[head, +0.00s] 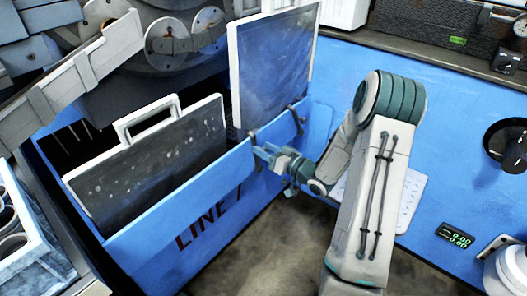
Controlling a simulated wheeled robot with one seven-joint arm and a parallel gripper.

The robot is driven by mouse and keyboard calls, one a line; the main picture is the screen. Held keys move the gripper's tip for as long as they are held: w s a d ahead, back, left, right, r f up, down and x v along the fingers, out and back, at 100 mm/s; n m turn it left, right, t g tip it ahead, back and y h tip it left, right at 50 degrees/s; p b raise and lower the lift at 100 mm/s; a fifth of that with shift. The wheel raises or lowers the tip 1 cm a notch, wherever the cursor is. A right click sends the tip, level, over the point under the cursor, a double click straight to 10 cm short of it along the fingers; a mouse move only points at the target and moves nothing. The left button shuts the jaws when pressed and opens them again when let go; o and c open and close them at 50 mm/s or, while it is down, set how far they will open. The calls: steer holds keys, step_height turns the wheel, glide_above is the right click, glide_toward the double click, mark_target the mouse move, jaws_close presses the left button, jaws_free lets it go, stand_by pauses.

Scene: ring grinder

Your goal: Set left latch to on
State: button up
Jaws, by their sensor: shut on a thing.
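The left latch (252,137) is a small dark piece on the top edge of the blue LINE 1 housing, below the raised dark panel. My gripper (262,153) reaches in from the right and is shut on the lower part of this latch, at the housing's front face. The fingers hide part of the latch, so its exact setting is hard to tell. A second dark latch, the right latch (294,112), sits further right on the same edge, apart from my gripper.
A framed dark panel (277,65) stands upright behind the latches. Another panel with a white handle (150,160) stands to the left. A blue wall (440,120) with a dark knob (510,145) and green display (459,235) is at right. Bare floor (260,250) lies in front.

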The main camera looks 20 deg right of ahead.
steer(key=shift+d+r, duration=0.15)
steer(key=p+v, duration=0.1)
steer(key=v, duration=1.4)
steer(key=shift+s+d+p, duration=0.2)
steer(key=shift+s+p, duration=0.1)
steer(key=shift+p, duration=0.05)
stand_by(0.8)
stand_by(0.4)
steer(key=p+v, duration=0.3)
steer(key=v, duration=1)
steer(key=shift+s+d, duration=0.25)
steer(key=shift+s, duration=0.05)
